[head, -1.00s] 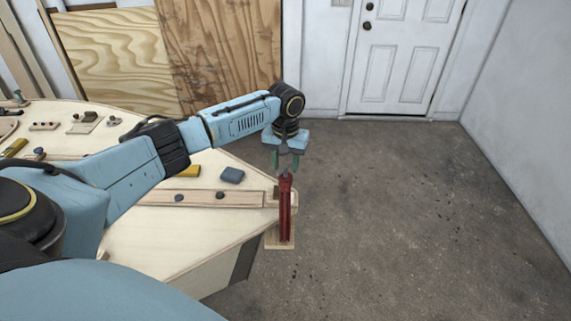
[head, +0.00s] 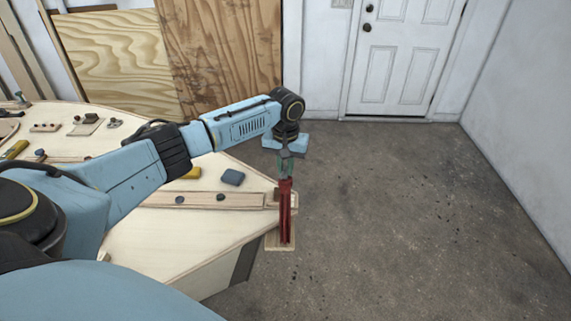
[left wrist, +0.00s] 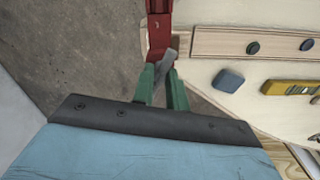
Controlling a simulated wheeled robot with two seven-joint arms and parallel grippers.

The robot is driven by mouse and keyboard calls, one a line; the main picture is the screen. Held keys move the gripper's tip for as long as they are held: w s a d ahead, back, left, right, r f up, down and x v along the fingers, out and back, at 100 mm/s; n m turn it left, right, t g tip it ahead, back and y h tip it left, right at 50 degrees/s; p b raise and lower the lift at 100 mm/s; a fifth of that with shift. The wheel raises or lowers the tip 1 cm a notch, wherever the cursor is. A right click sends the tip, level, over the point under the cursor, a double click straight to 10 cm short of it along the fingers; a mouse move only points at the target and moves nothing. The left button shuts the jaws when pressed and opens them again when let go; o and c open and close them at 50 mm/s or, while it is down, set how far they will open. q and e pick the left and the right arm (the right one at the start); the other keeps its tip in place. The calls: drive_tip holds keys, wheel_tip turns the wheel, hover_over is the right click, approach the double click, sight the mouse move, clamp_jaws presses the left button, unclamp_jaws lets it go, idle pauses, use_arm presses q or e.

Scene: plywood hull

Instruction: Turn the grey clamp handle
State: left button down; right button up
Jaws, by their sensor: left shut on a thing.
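The red clamp (head: 286,215) sits at the near right corner of the plywood hull, over a small wooden block (head: 272,241). It also shows at the top of the left wrist view (left wrist: 158,28). My left gripper (head: 285,172) points down at the clamp's upper end. Its green fingers (left wrist: 161,80) are shut on the grey clamp handle (left wrist: 168,60), which shows as a short grey bar at the fingertips. In the head view the fingers hide most of the handle. My right gripper is not in view.
A wooden strip (head: 215,200) with dark round knobs lies along the hull top (head: 190,228). A blue block (head: 233,177) and a yellow level (left wrist: 291,88) lie nearby. The concrete floor (head: 400,210) to the right is clear.

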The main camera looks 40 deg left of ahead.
use_arm(q)
drive_tip(key=n+p, duration=0.6)
drive_tip(key=p, duration=0.3)
drive_tip(key=shift+d+r, duration=0.1)
drive_tip(key=shift+r, duration=0.05)
drive_tip(key=shift+n+p, duration=1.5)
drive_tip(key=shift+n, duration=0.3)
drive_tip(key=shift+f, duration=0.2)
drive_tip(key=c, duration=1.3)
unclamp_jaws()
drive_tip(key=shift+c, duration=0.2)
